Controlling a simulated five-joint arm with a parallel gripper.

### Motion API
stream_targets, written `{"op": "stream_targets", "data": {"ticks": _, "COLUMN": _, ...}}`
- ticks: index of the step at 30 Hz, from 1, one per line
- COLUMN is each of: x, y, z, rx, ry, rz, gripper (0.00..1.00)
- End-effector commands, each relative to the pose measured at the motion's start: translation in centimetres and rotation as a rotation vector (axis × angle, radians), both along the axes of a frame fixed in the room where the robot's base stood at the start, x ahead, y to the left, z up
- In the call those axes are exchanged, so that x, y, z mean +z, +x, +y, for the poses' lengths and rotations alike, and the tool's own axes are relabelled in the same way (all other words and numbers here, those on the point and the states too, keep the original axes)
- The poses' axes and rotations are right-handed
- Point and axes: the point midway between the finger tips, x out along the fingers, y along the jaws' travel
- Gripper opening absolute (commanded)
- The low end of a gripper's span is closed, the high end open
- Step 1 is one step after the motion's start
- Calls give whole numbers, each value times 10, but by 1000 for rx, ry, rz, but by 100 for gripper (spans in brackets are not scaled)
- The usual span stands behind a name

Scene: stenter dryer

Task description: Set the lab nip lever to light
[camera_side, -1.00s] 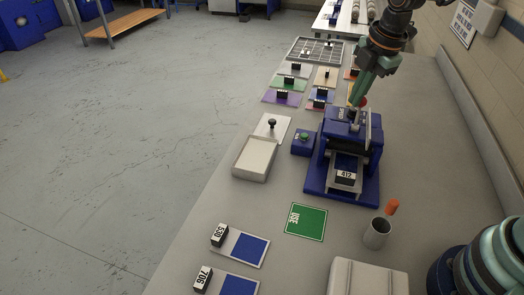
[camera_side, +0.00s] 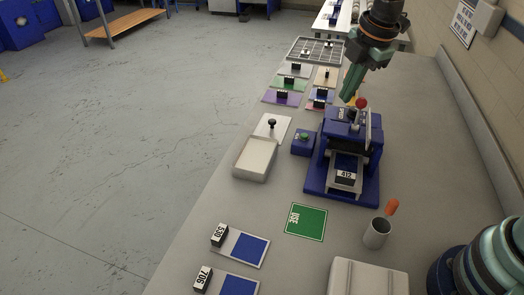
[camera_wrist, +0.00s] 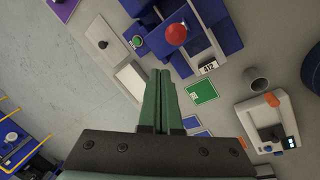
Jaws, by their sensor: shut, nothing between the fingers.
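The lab nip (camera_side: 345,165) is a blue machine on the bench. Its lever has a red ball knob (camera_side: 361,103) on a thin rod at the top. A plate with a block marked 412 (camera_side: 346,175) sits in its front. In the wrist view the red knob (camera_wrist: 176,34) shows beyond the fingers, up and to the right. My gripper (camera_side: 347,98) has green fingers, shut and empty, just left of the knob in the side view and apart from it. The closed fingers also show in the wrist view (camera_wrist: 160,75). Any lever markings are too small to read.
A blue box with a green button (camera_side: 303,142) and a white tray (camera_side: 255,158) stand left of the nip. A green mat (camera_side: 306,222), a grey cup (camera_side: 377,233) and sample cards (camera_side: 240,246) lie in front. Coloured cards (camera_side: 282,97) and a rack (camera_side: 316,50) lie behind.

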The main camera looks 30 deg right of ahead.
Motion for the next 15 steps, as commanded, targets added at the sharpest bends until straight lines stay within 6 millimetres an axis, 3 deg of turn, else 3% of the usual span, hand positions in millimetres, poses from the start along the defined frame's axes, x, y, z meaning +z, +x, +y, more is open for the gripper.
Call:
{"op": "stream_targets", "data": {"ticks": 1, "x": 1, "y": 0, "z": 13, "rx": 8, "ry": 6, "rz": 1, "gripper": 0}}
{"op": "stream_targets", "data": {"ticks": 9, "x": 56, "y": 8, "z": -20, "rx": -7, "ry": -11, "rz": -3, "gripper": 0}}
{"op": "stream_targets", "data": {"ticks": 15, "x": 81, "y": 11, "z": -32, "rx": -6, "ry": -18, "rz": -2, "gripper": 0}}
